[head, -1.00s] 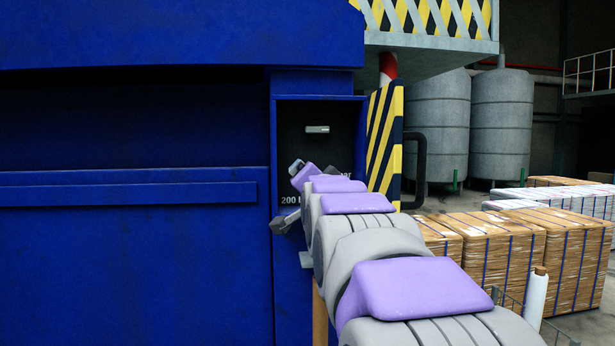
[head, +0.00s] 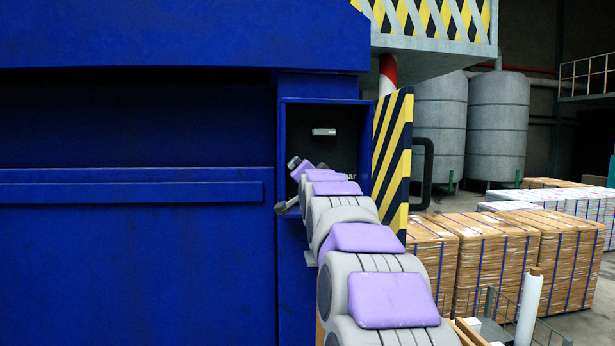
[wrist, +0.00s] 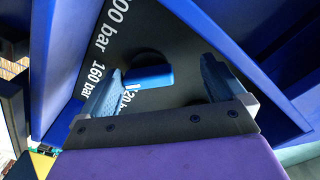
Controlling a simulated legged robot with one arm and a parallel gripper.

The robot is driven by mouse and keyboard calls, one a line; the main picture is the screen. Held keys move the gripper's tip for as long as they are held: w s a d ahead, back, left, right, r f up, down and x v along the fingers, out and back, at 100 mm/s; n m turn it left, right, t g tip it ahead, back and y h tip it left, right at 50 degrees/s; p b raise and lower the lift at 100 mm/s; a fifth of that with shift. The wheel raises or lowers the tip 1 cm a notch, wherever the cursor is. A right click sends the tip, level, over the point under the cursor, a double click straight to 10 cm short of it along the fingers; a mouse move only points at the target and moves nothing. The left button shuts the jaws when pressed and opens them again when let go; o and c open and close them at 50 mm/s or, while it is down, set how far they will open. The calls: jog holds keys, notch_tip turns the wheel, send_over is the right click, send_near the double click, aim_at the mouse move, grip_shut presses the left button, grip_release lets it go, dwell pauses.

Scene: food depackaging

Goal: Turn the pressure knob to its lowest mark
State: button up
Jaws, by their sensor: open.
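The pressure knob (wrist: 152,77) is a blue bar on a round black base, set in the dark panel (wrist: 185,35) in the wrist view. A small white mark on its left end lies beside a partly covered label reading "20 b". White labels "160 bar" and a larger one ending in "00 bar" stand to the upper left. My gripper (wrist: 160,70) is open, with one finger on each side of the knob and a visible gap to the right finger. Whether the left finger touches it I cannot tell. In the head view my arm hides the knob.
The panel sits in a recess with blue side walls (head: 282,140) close around my gripper. A grey handle (head: 324,132) sticks out above. A yellow-black striped guard (head: 392,150) stands right of the recess. Strapped box stacks (head: 500,250) stand further right.

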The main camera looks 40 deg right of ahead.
jog(key=d, duration=0.3)
jog(key=shift+w+d+f, duration=0.15)
jog(key=shift+w, duration=0.05)
jog(key=shift+s+d, duration=0.1)
jog(key=shift+d, duration=0.05)
jog(key=shift+w+a, duration=0.2)
jog(key=shift+a, duration=0.4)
jog(key=c, duration=1)
jog(key=shift+s, duration=0.1)
